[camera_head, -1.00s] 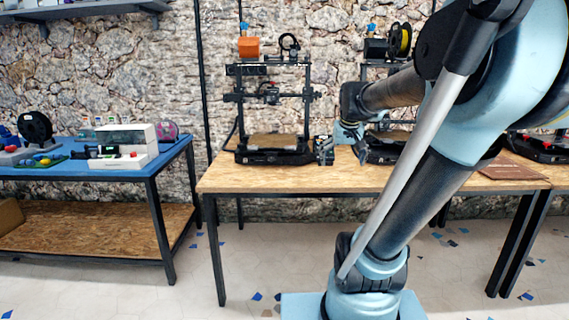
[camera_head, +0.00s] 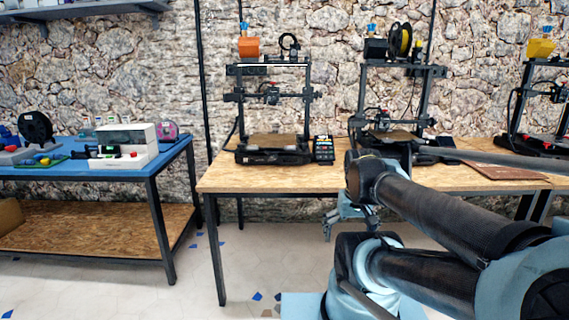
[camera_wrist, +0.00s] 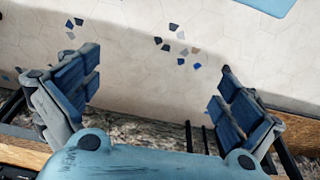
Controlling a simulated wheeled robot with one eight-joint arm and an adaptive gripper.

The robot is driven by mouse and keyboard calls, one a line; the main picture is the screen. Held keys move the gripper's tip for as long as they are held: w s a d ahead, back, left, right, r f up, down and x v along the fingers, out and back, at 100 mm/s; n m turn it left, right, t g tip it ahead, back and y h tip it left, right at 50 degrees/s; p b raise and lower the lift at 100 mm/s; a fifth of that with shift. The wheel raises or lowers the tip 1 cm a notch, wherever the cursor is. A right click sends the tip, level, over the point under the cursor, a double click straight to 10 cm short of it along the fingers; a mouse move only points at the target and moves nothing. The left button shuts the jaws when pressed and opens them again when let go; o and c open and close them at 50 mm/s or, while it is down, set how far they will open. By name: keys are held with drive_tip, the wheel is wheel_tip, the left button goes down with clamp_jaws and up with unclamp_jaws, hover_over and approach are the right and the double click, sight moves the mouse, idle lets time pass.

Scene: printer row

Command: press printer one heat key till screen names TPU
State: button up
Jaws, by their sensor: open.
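Printer one cannot be told for certain by any label. The leftmost printer (camera_head: 272,110) stands on the wooden table in the head view, with an orange block on its top. A small dark control panel (camera_head: 323,149) with keys stands at its right side; its screen text is too small to read. My gripper (camera_head: 328,228) hangs in front of the table's front edge, below the tabletop and apart from the panel. In the wrist view my gripper (camera_wrist: 160,105) shows its two blue-padded fingers wide apart with nothing between them, above the tiled floor.
A second printer (camera_head: 392,100) with a yellow spool stands to the right, and a third printer (camera_head: 545,105) at the far right. A brown board (camera_head: 500,170) lies on the wooden table (camera_head: 250,178). A blue table (camera_head: 110,165) with small items stands left, with a floor gap between.

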drive_tip(key=c, duration=1.4)
drive_tip(key=shift+w+f, duration=0.25)
drive_tip(key=shift+w, duration=0.3)
drive_tip(key=c, duration=0.8)
drive_tip(key=shift+s, duration=0.1)
clamp_jaws()
